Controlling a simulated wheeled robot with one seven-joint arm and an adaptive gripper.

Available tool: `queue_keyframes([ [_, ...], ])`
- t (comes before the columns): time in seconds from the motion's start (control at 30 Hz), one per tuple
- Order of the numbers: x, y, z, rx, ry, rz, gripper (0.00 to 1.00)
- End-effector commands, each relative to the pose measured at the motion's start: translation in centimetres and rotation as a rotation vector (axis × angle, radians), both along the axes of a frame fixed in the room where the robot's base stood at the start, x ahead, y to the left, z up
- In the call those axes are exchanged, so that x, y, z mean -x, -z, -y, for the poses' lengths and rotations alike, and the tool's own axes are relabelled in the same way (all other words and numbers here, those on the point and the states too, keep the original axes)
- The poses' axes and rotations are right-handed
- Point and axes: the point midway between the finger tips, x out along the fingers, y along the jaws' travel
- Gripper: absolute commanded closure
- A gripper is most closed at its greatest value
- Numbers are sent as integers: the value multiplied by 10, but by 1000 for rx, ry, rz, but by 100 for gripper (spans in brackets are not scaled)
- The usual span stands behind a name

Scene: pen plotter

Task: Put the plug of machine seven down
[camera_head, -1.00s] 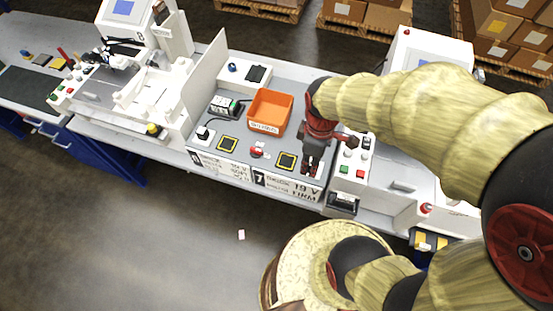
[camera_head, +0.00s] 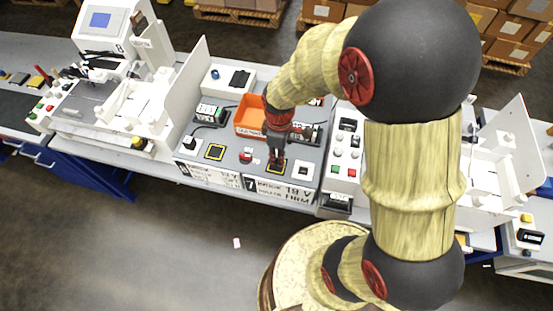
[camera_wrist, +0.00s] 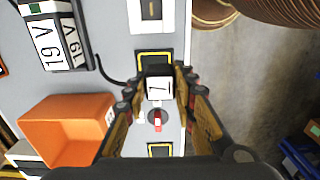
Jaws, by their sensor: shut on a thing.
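The plug of machine seven (camera_wrist: 159,88) is a small white block marked 7, seen in the wrist view. My gripper (camera_wrist: 160,93) is shut on it, one finger on each side. In the head view my gripper (camera_head: 277,163) points down at the black pad with a yellow frame (camera_head: 268,170). The pad also shows in the wrist view (camera_wrist: 154,55), partly behind the plug. I cannot tell whether the plug touches it. The white socket (camera_head: 302,170) stands just right of the pad and looks free of a plug; it is at the top of the wrist view (camera_wrist: 152,12).
An orange bin (camera_head: 246,124) and a 19 V adapter (camera_wrist: 55,40) with a black cable (camera_wrist: 104,71) lie behind the pad. A control panel (camera_head: 341,172) is to the right.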

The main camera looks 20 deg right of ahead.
Motion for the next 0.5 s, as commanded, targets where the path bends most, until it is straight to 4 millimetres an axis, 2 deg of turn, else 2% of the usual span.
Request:
queue_keyframes([
  [0.27,-13,15,-2,1,0,1,100],
  [0.5,-14,46,-2,0,0,-1,100],
])
